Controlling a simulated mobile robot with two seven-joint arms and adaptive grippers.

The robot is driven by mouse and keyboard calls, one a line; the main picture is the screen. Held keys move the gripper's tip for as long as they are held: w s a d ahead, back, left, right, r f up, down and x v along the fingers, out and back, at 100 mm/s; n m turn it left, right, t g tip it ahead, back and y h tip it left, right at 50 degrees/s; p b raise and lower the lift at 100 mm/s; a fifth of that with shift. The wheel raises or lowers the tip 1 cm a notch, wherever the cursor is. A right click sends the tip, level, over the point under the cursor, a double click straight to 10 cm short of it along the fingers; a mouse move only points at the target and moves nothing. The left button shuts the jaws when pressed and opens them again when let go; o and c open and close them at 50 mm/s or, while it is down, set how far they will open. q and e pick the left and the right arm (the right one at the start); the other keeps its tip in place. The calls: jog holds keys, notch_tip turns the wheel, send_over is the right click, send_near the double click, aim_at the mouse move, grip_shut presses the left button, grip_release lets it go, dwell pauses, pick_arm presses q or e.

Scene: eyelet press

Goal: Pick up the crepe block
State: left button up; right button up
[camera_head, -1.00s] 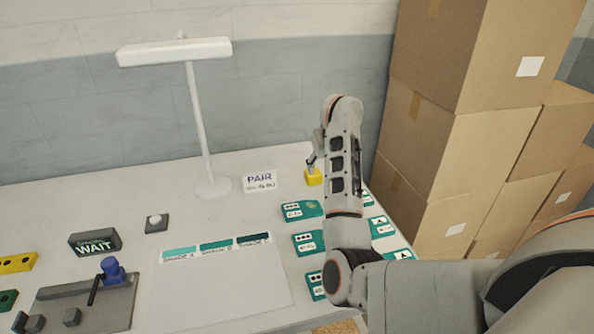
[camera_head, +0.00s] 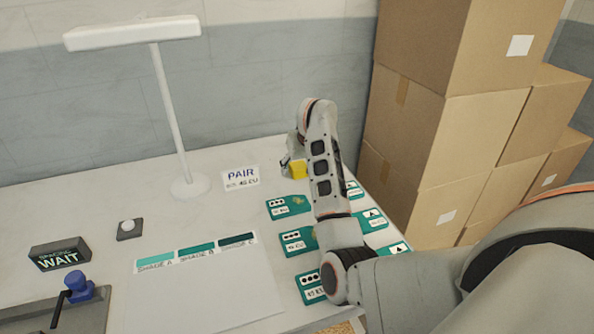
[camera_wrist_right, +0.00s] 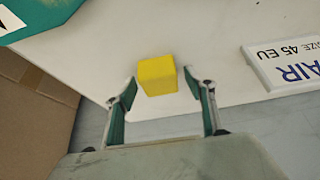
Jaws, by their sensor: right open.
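The crepe block appears to be the yellow block (camera_head: 298,170), which sits on the white table at the back right, beside the green cards. In the right wrist view the yellow block (camera_wrist_right: 157,75) lies between and just ahead of the two fingertips. My right gripper (camera_wrist_right: 163,88) is open, with one finger on each side of the block and gaps showing. In the head view my right gripper (camera_head: 288,165) is partly hidden by my arm, close to the block. My left gripper is not in view.
A PAIR sign (camera_head: 240,178) stands left of the block. Green cards (camera_head: 289,207) lie in front of it, some partly behind my arm. A white lamp (camera_head: 188,186) stands further left. Stacked cardboard boxes (camera_head: 425,150) rise close on the right. The mat (camera_head: 195,290) is bare.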

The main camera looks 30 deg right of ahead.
aim_at(299, 165)
jog(key=shift+s+r, duration=0.1)
jog(key=shift+r, duration=0.05)
jog(key=shift+c, duration=0.7)
jog(key=c, duration=1)
jog(key=shift+c, duration=0.2)
notch_tip(299, 165, up, 10)
jog(key=shift+p, duration=0.45)
